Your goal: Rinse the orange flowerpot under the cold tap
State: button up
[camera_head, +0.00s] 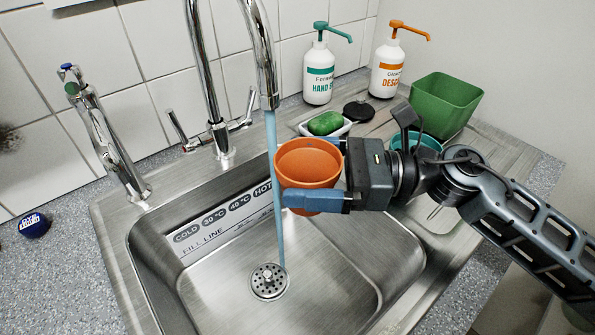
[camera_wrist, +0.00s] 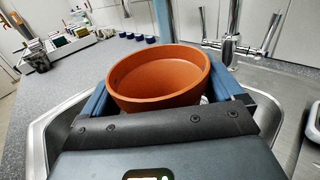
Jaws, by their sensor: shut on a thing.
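The orange flowerpot (camera_head: 309,162) is upright above the sink basin (camera_head: 205,300), between the blue fingers of my gripper (camera_head: 303,170). My gripper is shut on it from the right, with one finger on each side. In the wrist view the pot (camera_wrist: 158,78) shows an empty-looking inside; its floor is partly hidden. A bluish water stream (camera_head: 280,230) falls from the tall chrome tap (camera_head: 268,95) to the drain (camera_head: 269,282). It passes at the pot's left edge, apparently outside the rim. The tap's lever handles (camera_head: 178,130) stand at its base; which is cold I cannot tell.
A second chrome tap (camera_head: 105,135) stands at left. A green sponge (camera_head: 325,123) in a white dish, a teal pot (camera_head: 416,141), a green square pot (camera_head: 443,104), and two pump bottles (camera_head: 319,75) (camera_head: 387,70) stand behind. A dark blue lid (camera_head: 33,224) lies at left.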

jog(key=s+p, duration=0.1)
jog(key=s, duration=0.5)
jog(key=shift+s, duration=0.3)
jog(key=shift+d, duration=0.1)
dwell(1.2)
jog(key=s+r+p, duration=0.4)
jog(key=s, duration=0.1)
dwell(0.5)
jog(key=shift+s+d, duration=0.1)
dwell(0.6)
